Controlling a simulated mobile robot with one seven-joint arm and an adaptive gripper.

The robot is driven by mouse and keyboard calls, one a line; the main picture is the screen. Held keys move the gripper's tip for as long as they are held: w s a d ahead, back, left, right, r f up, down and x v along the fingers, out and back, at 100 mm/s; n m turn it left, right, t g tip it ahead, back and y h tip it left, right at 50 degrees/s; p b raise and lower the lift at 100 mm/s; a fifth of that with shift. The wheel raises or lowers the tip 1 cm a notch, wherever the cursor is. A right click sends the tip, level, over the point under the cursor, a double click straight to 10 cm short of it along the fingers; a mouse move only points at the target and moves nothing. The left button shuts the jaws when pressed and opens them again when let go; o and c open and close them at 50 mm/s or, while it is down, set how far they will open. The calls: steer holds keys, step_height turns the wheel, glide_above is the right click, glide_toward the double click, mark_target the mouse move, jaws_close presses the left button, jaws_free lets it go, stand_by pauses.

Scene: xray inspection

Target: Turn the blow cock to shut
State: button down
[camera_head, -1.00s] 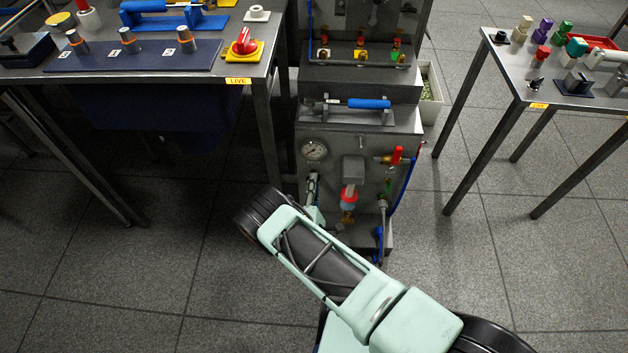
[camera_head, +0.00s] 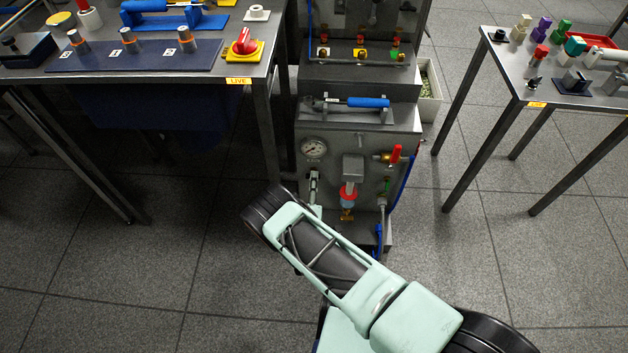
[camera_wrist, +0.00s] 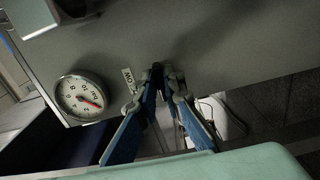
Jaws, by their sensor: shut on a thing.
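My gripper (camera_wrist: 158,76) is shut at the grey front panel, beside a small white lettered label. A small dark part, which I take to be the blow cock (camera_wrist: 157,68), shows between the fingertips; most of it is hidden, so its angle cannot be told. In the head view my gripper (camera_head: 314,184) is at the left part of the machine's lower front panel, below the pressure gauge (camera_head: 313,148). The gauge also shows in the wrist view (camera_wrist: 80,97), left of the fingers.
A blue-handled tool (camera_head: 368,102) lies on the ledge above. Tables (camera_head: 262,72) (camera_head: 512,82) stand on both sides.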

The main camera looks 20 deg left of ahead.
steer(key=c, duration=2.1)
jaws_free()
